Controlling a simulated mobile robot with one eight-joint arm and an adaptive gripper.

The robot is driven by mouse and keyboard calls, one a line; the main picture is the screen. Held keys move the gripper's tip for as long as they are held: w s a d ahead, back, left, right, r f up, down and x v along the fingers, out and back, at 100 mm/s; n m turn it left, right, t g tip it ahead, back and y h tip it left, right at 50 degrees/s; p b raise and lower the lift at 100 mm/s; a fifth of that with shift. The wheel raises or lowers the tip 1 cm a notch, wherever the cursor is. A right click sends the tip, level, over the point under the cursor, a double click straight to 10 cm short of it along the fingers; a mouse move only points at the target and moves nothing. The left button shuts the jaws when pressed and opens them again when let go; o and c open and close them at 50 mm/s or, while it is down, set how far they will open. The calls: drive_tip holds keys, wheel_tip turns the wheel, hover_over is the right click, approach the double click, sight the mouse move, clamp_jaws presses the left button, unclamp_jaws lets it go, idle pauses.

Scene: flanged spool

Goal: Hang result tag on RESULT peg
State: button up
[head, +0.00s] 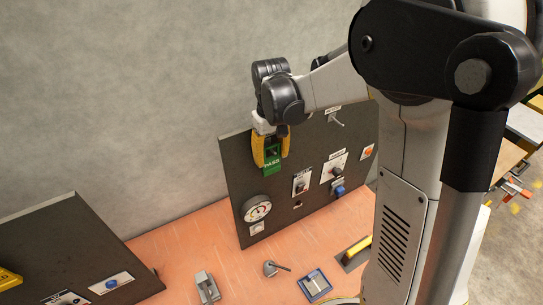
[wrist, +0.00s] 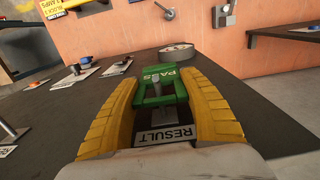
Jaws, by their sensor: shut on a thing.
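The green tag marked PASS (head: 272,164) is between the yellow fingers of my gripper (head: 271,150), at the upper left of the dark upright panel (head: 236,185). In the wrist view the tag (wrist: 160,75) has an open frame at its near end, held between the fingers of my gripper (wrist: 160,88). A grey metal peg (wrist: 173,117) rises by the RESULT label (wrist: 165,136), close to the tag's frame. I cannot tell whether the peg passes through the opening. The peg and label are hidden in the head view.
The panel also carries a round gauge (head: 257,209), switches and another peg (head: 336,120). Metal parts and a blue-edged piece (head: 315,285) lie on the orange bench (head: 190,245). A second dark panel (head: 70,245) stands at the left.

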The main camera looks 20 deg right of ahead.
idle(0.3)
drive_tip(key=o, duration=1.1)
wheel_tip(320, 180, up, 12)
drive_tip(key=s+f+t+b, duration=0.2)
drive_tip(key=s+f+b, duration=0.3)
drive_tip(key=f+b, duration=0.5)
drive_tip(key=s+f+m+t+b, duration=0.1)
drive_tip(key=s+f+t+b, duration=0.1)
drive_tip(key=s+f+b, duration=0.4)
drive_tip(key=s+f+m+t+b, duration=0.1)
drive_tip(key=s+f+t+b, duration=0.2)
drive_tip(key=f+b, duration=1.3)
drive_tip(key=s+f, duration=0.1)
drive_tip(key=s, duration=0.2)
drive_tip(key=shift+s+d+f, duration=0.15)
drive_tip(key=shift+s+f, duration=0.05)
drive_tip(key=shift+f, duration=0.05)
